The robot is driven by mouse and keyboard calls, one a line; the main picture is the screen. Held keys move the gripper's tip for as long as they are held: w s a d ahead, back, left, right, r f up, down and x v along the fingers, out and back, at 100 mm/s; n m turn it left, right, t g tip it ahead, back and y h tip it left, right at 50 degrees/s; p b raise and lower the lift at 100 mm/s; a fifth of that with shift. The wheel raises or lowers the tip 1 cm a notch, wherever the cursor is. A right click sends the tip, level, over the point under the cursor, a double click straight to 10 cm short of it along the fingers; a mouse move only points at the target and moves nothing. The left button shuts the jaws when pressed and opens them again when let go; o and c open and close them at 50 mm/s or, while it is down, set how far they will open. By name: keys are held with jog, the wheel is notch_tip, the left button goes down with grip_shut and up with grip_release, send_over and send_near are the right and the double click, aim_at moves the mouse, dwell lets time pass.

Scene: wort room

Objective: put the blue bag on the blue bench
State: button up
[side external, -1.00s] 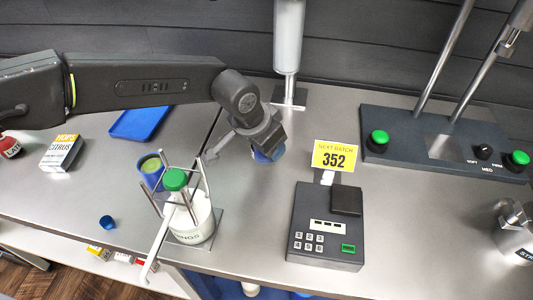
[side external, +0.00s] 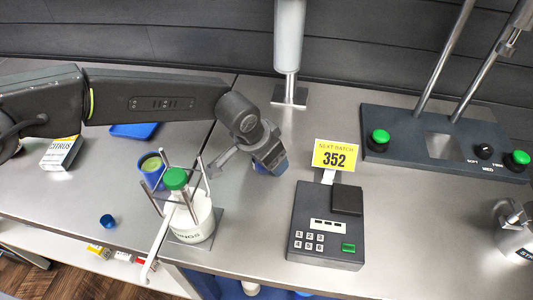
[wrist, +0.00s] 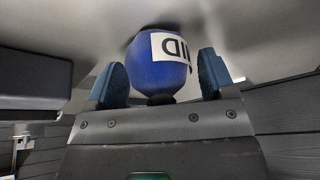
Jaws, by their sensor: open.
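A rounded blue item with a white label and a dark narrow neck, seemingly the blue bag (wrist: 153,72), shows in the wrist view between the two dark-blue fingers of my gripper (wrist: 160,80). The fingers stand apart, with a visible gap on each side of it. In the side view, my gripper (side external: 272,166) points down over the steel counter, left of the keypad box. Blue shows at its tips; I cannot tell bag from finger pads there. A blue surface (side external: 226,287), possibly the blue bench, shows partly below the counter's front edge.
A white bottle with a green cap (side external: 198,222) stands in a metal rack, with a blue cup (side external: 152,178) behind it. The keypad box (side external: 327,240) and yellow 352 sign (side external: 335,156) are to the right. A citrus box (side external: 61,154) stands left.

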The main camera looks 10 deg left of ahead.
jog(key=shift+s+r, duration=0.1)
jog(key=shift+r, duration=0.45)
jog(key=v, duration=1.1)
jog(key=s+a+r+n, duration=0.1)
jog(key=s+a+r, duration=0.1)
jog(key=a+r, duration=0.35)
jog(key=s+a+r+n+y, duration=0.1)
jog(key=s+a+r, duration=0.1)
jog(key=a, duration=0.6)
jog(key=s+a+r+n, duration=0.1)
jog(key=s+a+r, duration=0.15)
jog(key=a, duration=0.45)
jog(key=s+a+f+n+t+y, duration=0.1)
jog(key=s+a+n, duration=0.3)
jog(key=s+a, duration=0.9)
jog(key=s+f, duration=0.1)
jog(key=s, duration=0.2)
jog(key=shift+s+a+f+t, duration=0.3)
jog(key=shift+s+a+f, duration=0.05)
